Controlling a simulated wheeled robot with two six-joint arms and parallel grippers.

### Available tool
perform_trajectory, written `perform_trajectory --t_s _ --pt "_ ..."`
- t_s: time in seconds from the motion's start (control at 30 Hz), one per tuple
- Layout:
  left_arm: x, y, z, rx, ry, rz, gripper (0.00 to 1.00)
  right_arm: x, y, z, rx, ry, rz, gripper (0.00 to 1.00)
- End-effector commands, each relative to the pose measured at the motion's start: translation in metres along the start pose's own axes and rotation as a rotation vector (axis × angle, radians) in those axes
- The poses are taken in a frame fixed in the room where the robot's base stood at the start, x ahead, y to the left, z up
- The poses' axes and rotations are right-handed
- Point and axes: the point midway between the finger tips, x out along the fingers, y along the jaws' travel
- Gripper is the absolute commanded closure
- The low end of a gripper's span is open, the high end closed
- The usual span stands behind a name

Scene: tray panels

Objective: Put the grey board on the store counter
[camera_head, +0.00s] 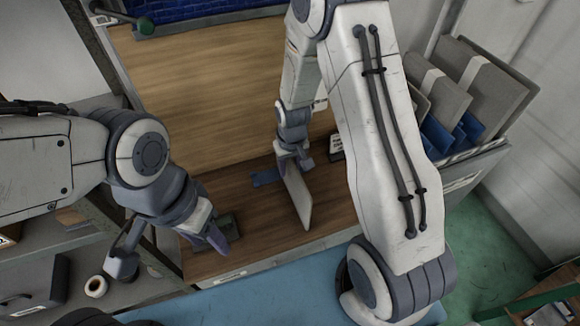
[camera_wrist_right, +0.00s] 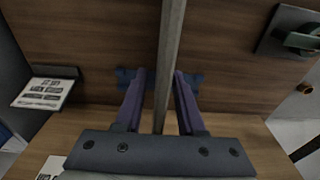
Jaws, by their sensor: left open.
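The thin grey board (camera_head: 299,199) stands on edge, roughly upright, over the brown wooden counter (camera_head: 250,205), close to a blue piece (camera_head: 266,178) lying there. I cannot tell whether it touches the counter. My right gripper (camera_head: 293,160) is at its upper far end. In the right wrist view the board (camera_wrist_right: 171,45) runs between the fingers of my right gripper (camera_wrist_right: 160,75), with a gap showing on the left, so they look open around it. My left gripper (camera_head: 217,240) is open near the counter's left front corner, beside a dark green block (camera_head: 229,228).
Large grey panels (camera_head: 485,85) stand in a rack with blue dividers (camera_head: 440,133) at the right. A small sign (camera_head: 336,146) stands on the counter. At the left, a shelf holds a white roll (camera_head: 96,286) and a dark box (camera_head: 35,287). The back of the wooden surface is clear.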

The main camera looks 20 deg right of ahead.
Motion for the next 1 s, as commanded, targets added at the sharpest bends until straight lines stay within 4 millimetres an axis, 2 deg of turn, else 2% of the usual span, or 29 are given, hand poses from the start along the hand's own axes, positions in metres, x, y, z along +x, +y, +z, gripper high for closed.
perform_trajectory --t_s 0.27,0.43,0.57,0.8,1.0 --pt "-0.001 0.0 0.0 0.0 0.0 0.0 0.5 -0.001 0.0 0.0 0.0 0.0 0.0 0.6" --pt "0.0 0.0 0.0 0.0 0.0 0.0 0.5 -0.01 0.0 -0.001 0.0 0.003 0.0 0.6" --pt "0.005 0.0 0.0 -0.001 0.0 0.0 0.5 -0.03 0.0 -0.002 0.0 0.007 0.0 0.6" --pt "0.014 -0.001 0.001 -0.002 0.0 0.0 0.5 -0.081 0.0 -0.002 0.0 0.008 0.0 0.6" --pt "0.018 -0.001 0.001 -0.003 0.0 0.0 0.5 -0.112 0.0 -0.001 0.0 0.004 0.0 0.6"
